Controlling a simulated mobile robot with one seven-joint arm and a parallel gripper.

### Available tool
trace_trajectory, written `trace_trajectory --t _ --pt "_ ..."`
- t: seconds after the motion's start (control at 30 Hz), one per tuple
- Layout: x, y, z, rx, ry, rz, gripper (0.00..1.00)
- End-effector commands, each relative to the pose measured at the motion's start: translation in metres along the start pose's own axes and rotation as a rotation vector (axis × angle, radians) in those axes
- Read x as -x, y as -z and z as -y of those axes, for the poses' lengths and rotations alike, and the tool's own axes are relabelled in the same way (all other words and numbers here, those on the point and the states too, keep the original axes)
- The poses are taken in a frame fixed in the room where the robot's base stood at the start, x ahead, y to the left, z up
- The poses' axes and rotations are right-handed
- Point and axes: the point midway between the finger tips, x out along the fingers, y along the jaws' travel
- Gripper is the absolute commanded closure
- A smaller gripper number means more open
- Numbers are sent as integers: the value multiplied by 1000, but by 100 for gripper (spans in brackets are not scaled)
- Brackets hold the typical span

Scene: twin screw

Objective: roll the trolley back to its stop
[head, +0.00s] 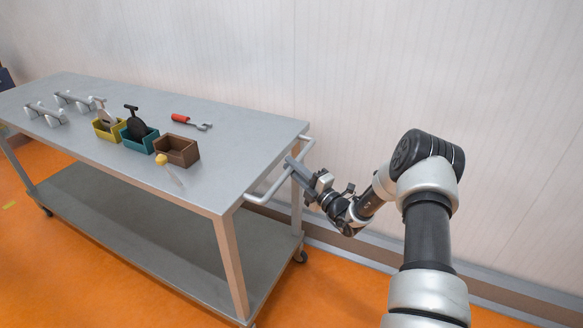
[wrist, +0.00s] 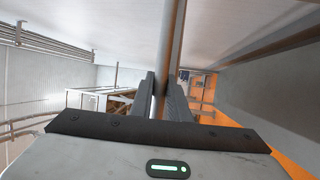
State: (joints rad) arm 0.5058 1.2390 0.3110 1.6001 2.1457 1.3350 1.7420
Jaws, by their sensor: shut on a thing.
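The trolley (head: 245,138) is a long grey metal table with a lower shelf (head: 150,220) and castors. A bar handle (head: 262,199) sticks out from its right end. My gripper (head: 296,164) is at this handle, with its fingers around the bar. In the wrist view the bar (wrist: 172,50) runs between the two dark fingers of my gripper (wrist: 172,88), which are shut on it. The exact contact is partly hidden by the fingers in the head view. No stop can be made out in either view.
On the trolley top are a yellow box (head: 108,131), a teal box (head: 140,141), a brown box (head: 177,150), a red-handled wrench (head: 192,122), a yellow-handled tool (head: 162,160) and grey holders (head: 45,115). A pale wall (head: 430,70) stands behind. Orange floor (head: 330,290) is open in front.

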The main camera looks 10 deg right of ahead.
Motion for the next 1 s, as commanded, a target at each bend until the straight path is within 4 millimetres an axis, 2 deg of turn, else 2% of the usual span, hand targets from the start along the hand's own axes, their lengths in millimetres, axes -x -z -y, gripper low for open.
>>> trace_trajectory --t 0.27,1.0 --pt "37 -17 -7 -1 4 8 100" --pt "163 -69 -33 0 4 9 100"
